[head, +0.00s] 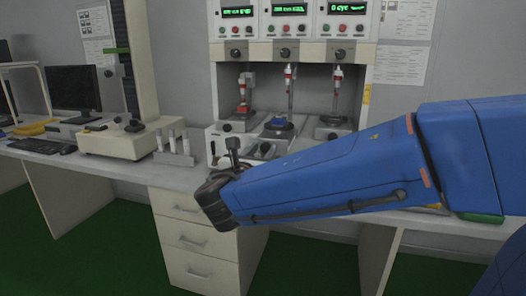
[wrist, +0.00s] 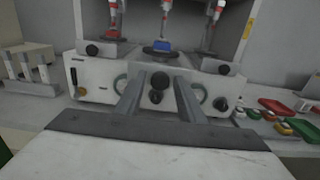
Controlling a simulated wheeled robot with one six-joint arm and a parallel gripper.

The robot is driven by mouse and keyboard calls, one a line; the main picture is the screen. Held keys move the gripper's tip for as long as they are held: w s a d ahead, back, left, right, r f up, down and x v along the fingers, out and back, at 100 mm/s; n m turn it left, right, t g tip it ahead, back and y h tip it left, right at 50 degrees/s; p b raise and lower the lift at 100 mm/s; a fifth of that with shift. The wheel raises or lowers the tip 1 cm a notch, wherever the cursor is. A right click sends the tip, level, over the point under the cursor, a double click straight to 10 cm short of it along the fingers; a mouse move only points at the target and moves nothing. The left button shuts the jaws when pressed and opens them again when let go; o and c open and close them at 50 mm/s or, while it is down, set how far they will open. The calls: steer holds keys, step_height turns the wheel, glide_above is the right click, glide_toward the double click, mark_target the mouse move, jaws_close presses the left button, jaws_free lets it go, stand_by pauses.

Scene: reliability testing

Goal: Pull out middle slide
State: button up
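The test machine (head: 290,105) has three stations side by side. The middle slide (wrist: 153,60) carries a blue piece (wrist: 161,46) and has a round black knob (wrist: 160,80) at its front. My gripper (wrist: 160,88) is open, with one finger on each side of the knob in the wrist view. I cannot tell whether the fingertips reach past the knob. In the head view my gripper (head: 233,150) is in front of the machine, and my blue arm hides part of the machine's lower right front.
The left slide has a black knob (wrist: 91,50), the right slide another (wrist: 224,69). A rack of white cylinders (head: 175,147) stands left of the machine. Drawers (head: 195,240) are below the worktop.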

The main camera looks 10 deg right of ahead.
steer(key=shift+o, duration=0.2)
steer(key=v, duration=1.7)
steer(key=shift+s, duration=0.25)
steer(key=d+f+m+g, duration=0.4)
steer(key=d+f+m, duration=0.1)
steer(key=d, duration=0.4)
steer(key=d+f+m+g, duration=0.4)
steer(key=d+f, duration=0.1)
steer(key=d, duration=0.4)
steer(key=s+d+f+m+g+y, duration=0.3)
steer(key=s+d+f+m+y, duration=0.2)
steer(key=m, duration=1.6)
steer(key=s+f+y, duration=0.3)
steer(key=s+f, duration=0.2)
steer(key=s, duration=0.2)
steer(key=shift+s+d+f+m, duration=0.25)
steer(key=shift+s+f+m, duration=0.05)
steer(key=shift+s, duration=0.05)
